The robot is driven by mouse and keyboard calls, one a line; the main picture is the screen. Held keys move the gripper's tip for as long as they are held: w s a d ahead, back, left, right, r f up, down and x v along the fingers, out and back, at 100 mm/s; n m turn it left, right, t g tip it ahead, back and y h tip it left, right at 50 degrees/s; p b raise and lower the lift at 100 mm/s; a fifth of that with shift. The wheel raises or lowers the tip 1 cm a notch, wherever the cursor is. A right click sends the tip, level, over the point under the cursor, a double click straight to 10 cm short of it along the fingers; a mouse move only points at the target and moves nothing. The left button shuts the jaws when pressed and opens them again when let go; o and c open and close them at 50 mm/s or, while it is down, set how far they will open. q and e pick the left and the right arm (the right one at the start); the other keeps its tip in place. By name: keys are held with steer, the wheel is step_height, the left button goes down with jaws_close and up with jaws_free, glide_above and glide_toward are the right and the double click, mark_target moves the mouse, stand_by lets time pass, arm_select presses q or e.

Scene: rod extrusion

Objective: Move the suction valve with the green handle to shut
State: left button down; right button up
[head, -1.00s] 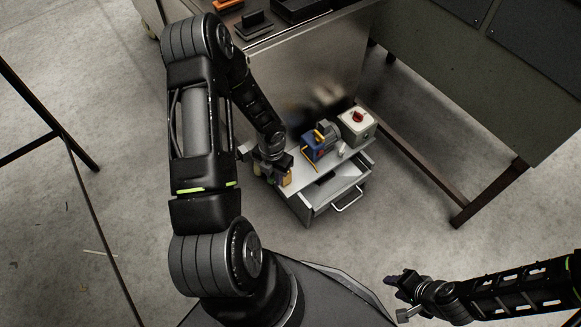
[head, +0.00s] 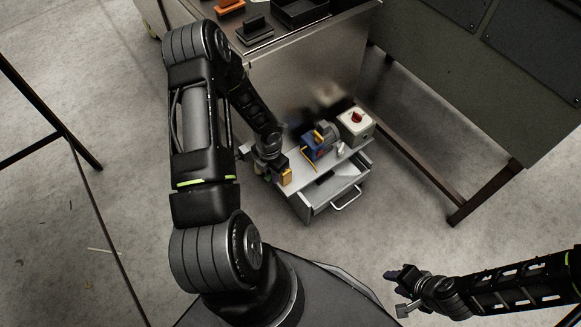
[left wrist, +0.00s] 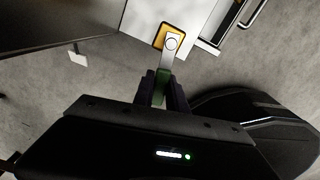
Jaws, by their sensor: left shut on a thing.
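The suction valve shows in the left wrist view as a yellow block (left wrist: 172,37) with a silver lever ending in a green handle (left wrist: 162,99). My left gripper (left wrist: 161,88) is shut on the green handle, with its dark fingers on either side of it. In the head view my left gripper (head: 268,166) is low at the left end of the grey cart, beside the yellow block (head: 286,177). The handle itself is hidden there. My right gripper (head: 398,283) hangs at the lower right, away from the cart; its finger opening is unclear.
The cart top (head: 318,182) carries a blue and grey pump unit (head: 319,143) with a yellow pipe and a pale box with a red knob (head: 356,121). Its drawer (head: 340,192) is partly open. A steel bench (head: 300,75) stands close behind. Floor in front is clear.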

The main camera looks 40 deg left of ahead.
arm_select(q)
steer(key=shift+a, duration=0.1)
stand_by(0.4)
steer(key=shift+w+a+r+m+p, duration=0.15)
steer(key=shift+a+m+p, duration=0.1)
steer(key=shift+m+p, duration=0.5)
steer(key=c, duration=1.8)
jaws_free()
steer(key=shift+a, duration=0.1)
steer(key=shift+o, duration=0.8)
steer(key=o, duration=0.4)
